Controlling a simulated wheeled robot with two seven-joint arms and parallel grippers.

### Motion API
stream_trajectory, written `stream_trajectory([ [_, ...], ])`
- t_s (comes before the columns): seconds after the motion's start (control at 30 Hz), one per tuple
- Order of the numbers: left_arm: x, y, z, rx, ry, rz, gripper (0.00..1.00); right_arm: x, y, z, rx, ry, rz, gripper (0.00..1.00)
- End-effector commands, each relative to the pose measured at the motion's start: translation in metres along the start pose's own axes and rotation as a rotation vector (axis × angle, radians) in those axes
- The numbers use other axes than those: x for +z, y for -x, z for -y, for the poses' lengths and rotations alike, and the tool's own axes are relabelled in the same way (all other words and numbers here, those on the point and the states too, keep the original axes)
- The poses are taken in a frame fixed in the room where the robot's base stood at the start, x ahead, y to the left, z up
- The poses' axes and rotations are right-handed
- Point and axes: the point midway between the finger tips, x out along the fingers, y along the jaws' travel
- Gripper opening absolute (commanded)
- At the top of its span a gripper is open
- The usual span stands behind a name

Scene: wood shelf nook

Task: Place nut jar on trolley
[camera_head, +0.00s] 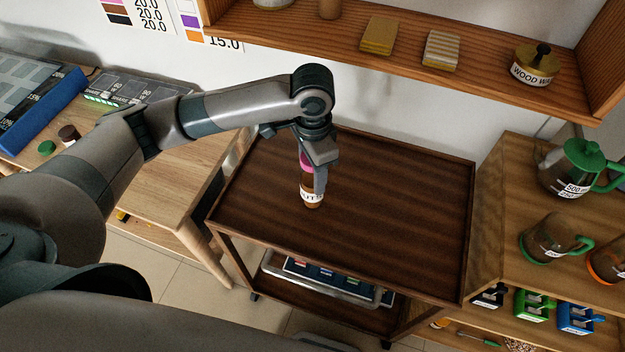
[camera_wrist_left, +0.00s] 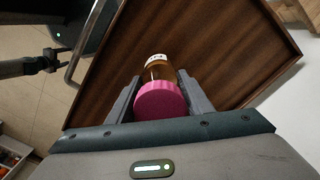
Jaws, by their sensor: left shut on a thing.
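The nut jar (camera_head: 311,192) is a brown jar with a white label and a pink lid. My left gripper (camera_head: 314,175) is shut on it, with a finger on each side, and points down over the trolley. The pink lid and part of the jar (camera_wrist_left: 160,72) show between the fingers in the left wrist view. The jar is upright above the trolley's dark wood top (camera_head: 400,210); I cannot tell whether its base touches. A small dark gripper, seemingly my right one (camera_wrist_left: 48,61), shows at the left of the wrist view, too small to read.
The trolley top is otherwise bare, with a low raised rim. A tray (camera_head: 330,277) lies on its lower shelf. A wooden table (camera_head: 170,185) stands left. Shelves at right hold a green-lidded pot (camera_head: 575,168) and mugs (camera_head: 550,238). A wall shelf (camera_head: 480,75) hangs behind.

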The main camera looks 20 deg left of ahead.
Motion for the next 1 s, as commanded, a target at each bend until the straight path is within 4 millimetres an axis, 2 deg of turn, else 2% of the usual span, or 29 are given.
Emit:
stream_trajectory([
  [0.33, 0.001, -0.034, 0.0, 0.0, 0.001, 0.002, 0.0, 0.0, 0.015, -0.008, 0.007, 0.004, 0.002, 0.63],
  [0.77, 0.001, -0.04, 0.0, 0.001, 0.0, 0.0, 0.0, 0.001, 0.015, -0.01, 0.009, 0.004, 0.002, 0.63],
  [0.8, 0.001, -0.041, 0.0, 0.0, 0.0, 0.001, 0.53, 0.001, 0.015, -0.01, 0.009, 0.004, 0.002, 0.63],
  [0.87, 0.001, -0.041, 0.0, 0.0, 0.0, 0.001, 0.65, 0.001, 0.015, -0.009, 0.009, 0.004, 0.002, 0.63],
  [1.0, 0.001, -0.04, 0.0, 0.0, 0.0, 0.001, 0.65, 0.0, 0.015, -0.008, 0.008, 0.004, 0.002, 0.63],
])
